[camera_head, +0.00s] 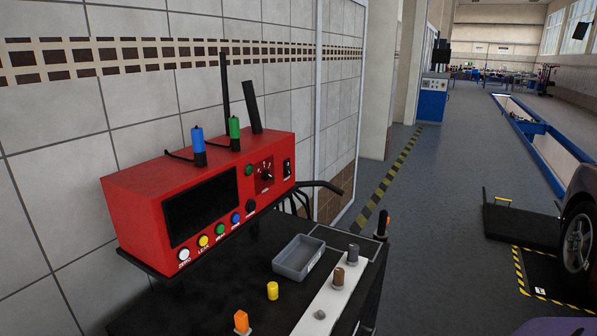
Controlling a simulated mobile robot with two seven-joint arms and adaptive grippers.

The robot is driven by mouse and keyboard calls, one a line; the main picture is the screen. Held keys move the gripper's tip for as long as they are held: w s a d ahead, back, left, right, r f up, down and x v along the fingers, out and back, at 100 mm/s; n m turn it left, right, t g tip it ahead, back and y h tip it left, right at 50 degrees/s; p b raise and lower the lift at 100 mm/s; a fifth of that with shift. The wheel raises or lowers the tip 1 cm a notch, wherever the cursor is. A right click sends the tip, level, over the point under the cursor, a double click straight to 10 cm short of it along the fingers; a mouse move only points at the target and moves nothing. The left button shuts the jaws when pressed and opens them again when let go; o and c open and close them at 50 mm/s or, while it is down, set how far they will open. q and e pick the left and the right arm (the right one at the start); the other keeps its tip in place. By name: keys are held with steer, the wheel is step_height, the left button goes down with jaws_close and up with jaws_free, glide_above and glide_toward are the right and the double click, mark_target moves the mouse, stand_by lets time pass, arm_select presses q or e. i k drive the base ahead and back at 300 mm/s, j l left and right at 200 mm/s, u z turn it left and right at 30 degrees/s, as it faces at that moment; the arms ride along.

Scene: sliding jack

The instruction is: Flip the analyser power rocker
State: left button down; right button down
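The red analyser (150,205) stands on a black cart against the tiled wall, its front panel turned toward the right and toward me. The power rocker (287,168) is a small black switch at the right end of the front panel; it is too small to tell which side is pressed. A dark screen (200,208) fills the panel's left part, with white, yellow, green and blue buttons below. Neither of my grippers is in view.
The black cart top (210,290) holds a grey tray (298,257), a yellow cylinder (272,291), an orange piece (241,321) and a white strip (322,302) with grey and brown pegs. Blue and green capped posts rise from the analyser.

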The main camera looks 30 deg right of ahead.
mark_target(287, 169)
steer(key=l+u, duration=0.2)
steer(key=l, duration=2.2)
steer(key=k+l+u, duration=0.1)
steer(key=l, duration=1.25)
